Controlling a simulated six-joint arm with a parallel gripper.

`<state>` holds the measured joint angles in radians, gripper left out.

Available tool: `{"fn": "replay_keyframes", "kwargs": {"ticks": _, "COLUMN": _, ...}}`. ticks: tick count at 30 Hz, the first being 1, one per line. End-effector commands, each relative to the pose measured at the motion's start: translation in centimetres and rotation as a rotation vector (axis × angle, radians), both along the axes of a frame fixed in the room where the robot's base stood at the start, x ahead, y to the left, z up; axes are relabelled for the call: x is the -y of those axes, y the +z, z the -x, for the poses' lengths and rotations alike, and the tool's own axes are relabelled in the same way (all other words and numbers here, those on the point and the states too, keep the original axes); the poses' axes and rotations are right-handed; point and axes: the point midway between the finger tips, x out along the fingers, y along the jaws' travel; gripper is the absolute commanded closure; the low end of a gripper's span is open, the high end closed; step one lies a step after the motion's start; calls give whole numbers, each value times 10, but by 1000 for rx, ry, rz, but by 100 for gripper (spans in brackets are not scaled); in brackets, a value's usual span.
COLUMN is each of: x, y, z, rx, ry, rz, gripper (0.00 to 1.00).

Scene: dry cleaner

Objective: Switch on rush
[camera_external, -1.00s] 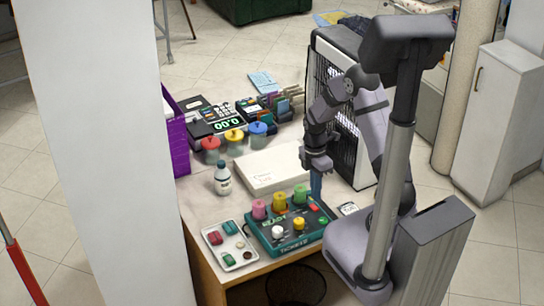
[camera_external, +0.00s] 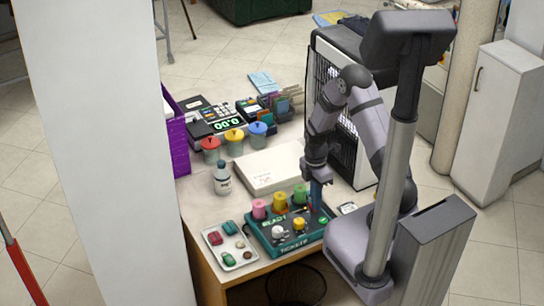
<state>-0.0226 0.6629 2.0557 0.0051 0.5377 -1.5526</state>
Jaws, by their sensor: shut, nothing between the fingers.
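A teal control box (camera_external: 290,248) with a dark top sits at the front edge of the table. My gripper (camera_external: 316,207) is shut and empty, pointing down over the box's right part. It hides the small controls there; I cannot tell whether it touches them.
A tray (camera_external: 248,265) with small red and green items lies left of the box. A white bottle (camera_external: 222,180) and a flat white box (camera_external: 268,167) stand behind.

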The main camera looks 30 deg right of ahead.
Motion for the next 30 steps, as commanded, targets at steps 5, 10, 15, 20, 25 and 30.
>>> {"fn": "replay_keyframes", "kwargs": {"ticks": 5, "x": 0, "y": -3, "z": 4, "rx": -10, "ry": 0, "rz": 0, "gripper": 100}}
{"fn": "replay_keyframes", "kwargs": {"ticks": 10, "x": 0, "y": -3, "z": 1, "rx": -11, "ry": 0, "rz": 0, "gripper": 100}}
{"fn": "replay_keyframes", "kwargs": {"ticks": 15, "x": 0, "y": -2, "z": -6, "rx": -9, "ry": 0, "rz": 0, "gripper": 100}}
{"fn": "replay_keyframes", "kwargs": {"ticks": 20, "x": 0, "y": 0, "z": -14, "rx": -1, "ry": 0, "rz": 0, "gripper": 100}}
{"fn": "replay_keyframes", "kwargs": {"ticks": 25, "x": 0, "y": 1, "z": -15, "rx": -2, "ry": 0, "rz": 0, "gripper": 100}}
{"fn": "replay_keyframes", "kwargs": {"ticks": 30, "x": 0, "y": 1, "z": -14, "rx": -4, "ry": 0, "rz": 0, "gripper": 100}}
